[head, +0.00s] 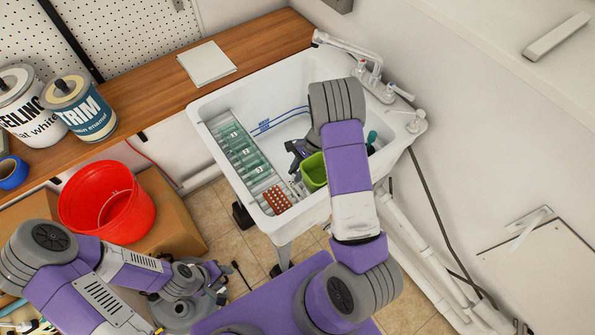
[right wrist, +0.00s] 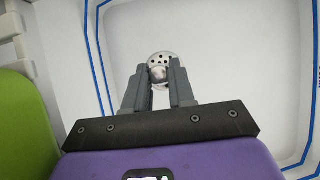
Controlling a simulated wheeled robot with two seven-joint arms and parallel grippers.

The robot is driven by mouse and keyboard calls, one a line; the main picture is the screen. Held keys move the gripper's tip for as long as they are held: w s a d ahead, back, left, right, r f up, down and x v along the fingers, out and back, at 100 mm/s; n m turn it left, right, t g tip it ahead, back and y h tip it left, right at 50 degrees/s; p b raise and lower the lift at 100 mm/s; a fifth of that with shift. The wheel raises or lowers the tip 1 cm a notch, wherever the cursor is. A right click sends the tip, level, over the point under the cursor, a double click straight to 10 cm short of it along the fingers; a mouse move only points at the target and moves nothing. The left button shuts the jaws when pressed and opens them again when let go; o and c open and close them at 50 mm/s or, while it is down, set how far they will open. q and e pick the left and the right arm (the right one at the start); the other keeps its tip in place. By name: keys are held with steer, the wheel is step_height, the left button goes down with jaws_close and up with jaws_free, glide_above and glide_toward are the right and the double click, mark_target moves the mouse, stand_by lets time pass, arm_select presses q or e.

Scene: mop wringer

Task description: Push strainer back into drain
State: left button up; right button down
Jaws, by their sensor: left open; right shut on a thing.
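The metal strainer (right wrist: 158,60) shows in the right wrist view as a round perforated disc with a rounded knob, on the floor of the white sink basin (right wrist: 225,40). My right gripper (right wrist: 160,75) reaches down into the sink, its two fingers shut on the strainer's knob. The fingers hide the strainer's near side, and I cannot tell how it sits in the drain. In the head view my right arm hides the strainer, and part of my right gripper (head: 300,150) shows inside the basin. My left gripper (head: 214,280) is open, low at the left, away from the sink.
A green container (head: 314,172) stands in the sink close beside my right arm. The faucet (head: 372,75) is behind. A red bucket (head: 105,200) stands left.

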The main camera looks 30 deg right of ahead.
steer(key=shift+r, duration=0.15)
steer(key=shift+f+b, duration=1.7)
steer(key=shift+f, duration=0.65)
steer(key=shift+f+b, duration=0.85)
steer(key=shift+f, duration=0.3)
steer(key=c, duration=0.9)
jaws_free()
steer(key=shift+o, duration=0.2)
steer(key=p+v, duration=0.1)
steer(key=v, duration=0.6)
steer(key=shift+d+r+p, duration=0.2)
steer(key=shift+r+p, duration=0.05)
steer(key=shift+p, duration=0.05)
